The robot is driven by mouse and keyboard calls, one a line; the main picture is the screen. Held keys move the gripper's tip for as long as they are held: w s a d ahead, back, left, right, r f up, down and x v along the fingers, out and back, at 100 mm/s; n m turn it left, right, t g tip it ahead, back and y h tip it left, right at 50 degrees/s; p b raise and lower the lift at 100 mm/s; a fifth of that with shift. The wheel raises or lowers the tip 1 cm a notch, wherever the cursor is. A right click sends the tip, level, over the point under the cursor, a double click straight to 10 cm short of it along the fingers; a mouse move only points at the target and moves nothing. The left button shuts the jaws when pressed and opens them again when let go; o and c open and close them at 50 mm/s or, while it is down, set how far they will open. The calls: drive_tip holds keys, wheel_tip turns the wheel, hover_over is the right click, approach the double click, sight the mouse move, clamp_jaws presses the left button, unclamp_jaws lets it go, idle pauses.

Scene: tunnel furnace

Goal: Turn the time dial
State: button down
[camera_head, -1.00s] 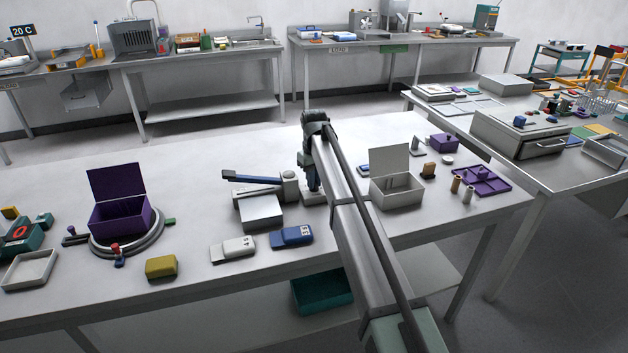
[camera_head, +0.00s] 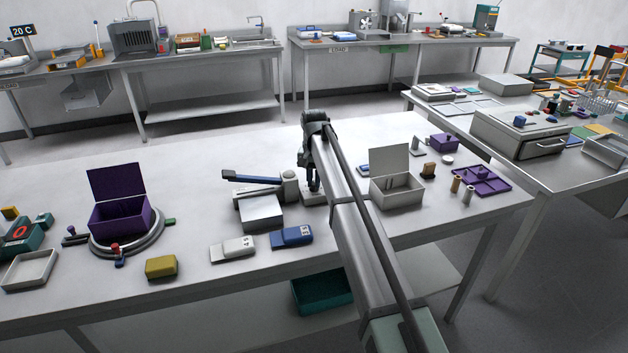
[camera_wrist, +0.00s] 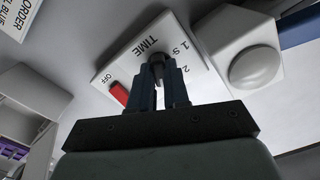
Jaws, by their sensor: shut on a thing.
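The time dial is a dark knob (camera_wrist: 158,60) on a white panel (camera_wrist: 135,65) printed TIME, OFF, 1 and 2 in the wrist view. A red piece (camera_wrist: 119,93) lies beside the OFF mark on the panel. My gripper (camera_wrist: 160,75) is shut on the knob, pointing down at it, and its blue fingers hide much of the knob. In the head view my gripper (camera_head: 313,187) is low over the pale panel (camera_head: 312,198), whose markings are too small to read there. The dial itself is hidden by my gripper in that view.
A grey device with a blue lever (camera_head: 250,178) stands just left of the panel. An open white box (camera_head: 397,190) stands to the right. An open purple box (camera_head: 122,217) is further left.

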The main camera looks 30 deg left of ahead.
sight(314, 183)
idle(0.3)
drive_tip(key=c, duration=1.1)
unclamp_jaws()
wheel_tip(314, 183, up, 14)
drive_tip(key=shift+f, duration=0.1)
